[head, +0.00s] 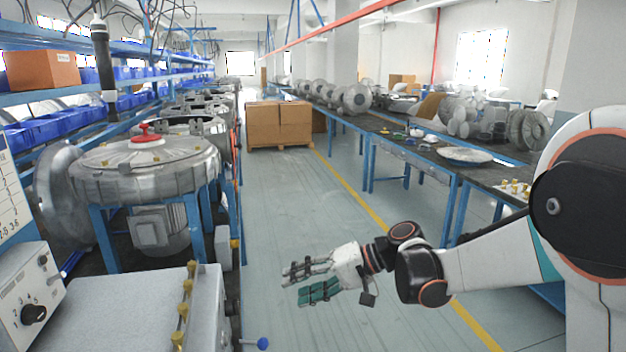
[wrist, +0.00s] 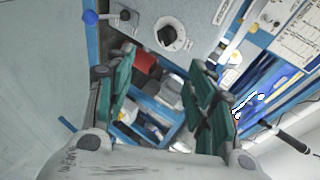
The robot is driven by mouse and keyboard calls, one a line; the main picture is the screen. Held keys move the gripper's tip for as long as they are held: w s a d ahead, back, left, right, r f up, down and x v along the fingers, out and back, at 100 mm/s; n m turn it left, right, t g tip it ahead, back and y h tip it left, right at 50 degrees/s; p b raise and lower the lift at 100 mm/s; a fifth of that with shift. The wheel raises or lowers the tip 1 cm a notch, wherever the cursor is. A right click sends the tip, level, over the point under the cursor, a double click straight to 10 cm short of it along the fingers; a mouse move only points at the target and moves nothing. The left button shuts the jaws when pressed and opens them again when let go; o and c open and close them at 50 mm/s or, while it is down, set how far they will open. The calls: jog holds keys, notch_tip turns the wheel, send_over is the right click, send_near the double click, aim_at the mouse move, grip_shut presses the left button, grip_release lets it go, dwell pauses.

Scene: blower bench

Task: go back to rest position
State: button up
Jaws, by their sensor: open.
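My gripper (head: 312,280) is open and empty in the head view. It hangs over the aisle floor, right of the left bench and apart from it. Its fingers point left, toward the bench. In the wrist view my gripper (wrist: 160,100) shows two green-padded fingers spread apart with nothing between them. Beyond them are the blue bench frame and the grey control box. My arm reaches in from the right side of the head view.
The left bench holds a large metal blower (head: 145,170) with a red knob on top, a grey box with a black knob (head: 34,313) and brass fittings (head: 187,285). Cardboard boxes (head: 279,124) stand at the aisle's back. A right workbench (head: 400,147) carries metal parts. The aisle floor is clear.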

jog(key=s+d+m+t+h, duration=0.1)
jog(key=s+d+t+h, duration=0.5)
jog(key=s+d+h, duration=0.6)
jog(key=s+d+r, duration=0.1)
jog(key=s+d, duration=0.9)
jog(key=shift+s+d+h, duration=0.2)
jog(key=shift+s+h, duration=0.1)
jog(key=shift+t, duration=0.3)
